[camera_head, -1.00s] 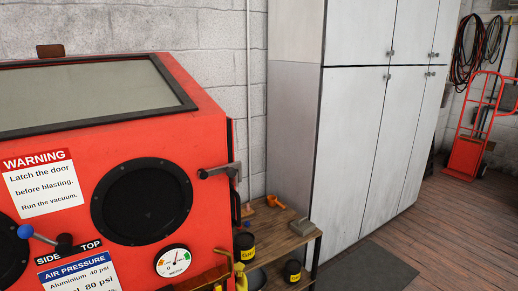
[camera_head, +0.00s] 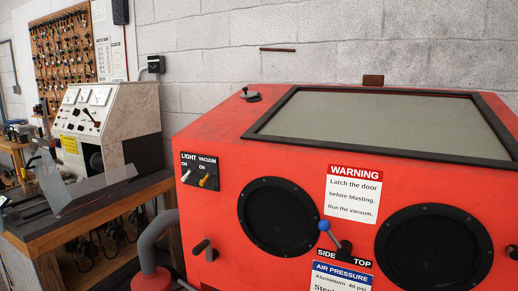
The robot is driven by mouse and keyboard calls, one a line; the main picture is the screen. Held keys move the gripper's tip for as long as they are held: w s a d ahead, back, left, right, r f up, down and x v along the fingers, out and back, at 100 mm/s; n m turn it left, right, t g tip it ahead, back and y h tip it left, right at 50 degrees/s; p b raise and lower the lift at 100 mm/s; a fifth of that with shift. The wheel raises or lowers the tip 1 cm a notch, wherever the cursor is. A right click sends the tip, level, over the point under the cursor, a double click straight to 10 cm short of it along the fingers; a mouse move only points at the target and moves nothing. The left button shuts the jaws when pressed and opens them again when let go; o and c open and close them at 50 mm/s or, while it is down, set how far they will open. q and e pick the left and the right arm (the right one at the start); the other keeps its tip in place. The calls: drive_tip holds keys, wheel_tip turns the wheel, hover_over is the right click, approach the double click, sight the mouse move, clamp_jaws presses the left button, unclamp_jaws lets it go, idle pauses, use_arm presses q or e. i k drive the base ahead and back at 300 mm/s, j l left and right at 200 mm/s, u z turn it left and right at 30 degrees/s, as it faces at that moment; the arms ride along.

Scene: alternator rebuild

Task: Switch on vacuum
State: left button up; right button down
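The red blasting cabinet (camera_head: 232,122) fills the middle and right of the head view. A black switch plate (camera_head: 199,187) sits at the upper left of its front face, labelled LIGHT and VACUUM, each with ON marked above its lever. Neither of my grippers shows in this view.
Two round black glove ports (camera_head: 279,217) and a blue-knobbed SIDE/TOP lever (camera_head: 324,226) are on the front. A dark handle (camera_head: 203,248) juts out below the switches. A grey hose (camera_head: 153,240) stands left of the cabinet, beside a wooden bench (camera_head: 100,205) with a test machine.

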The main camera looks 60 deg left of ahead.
sight(208, 175)
drive_tip(key=u, duration=2.3)
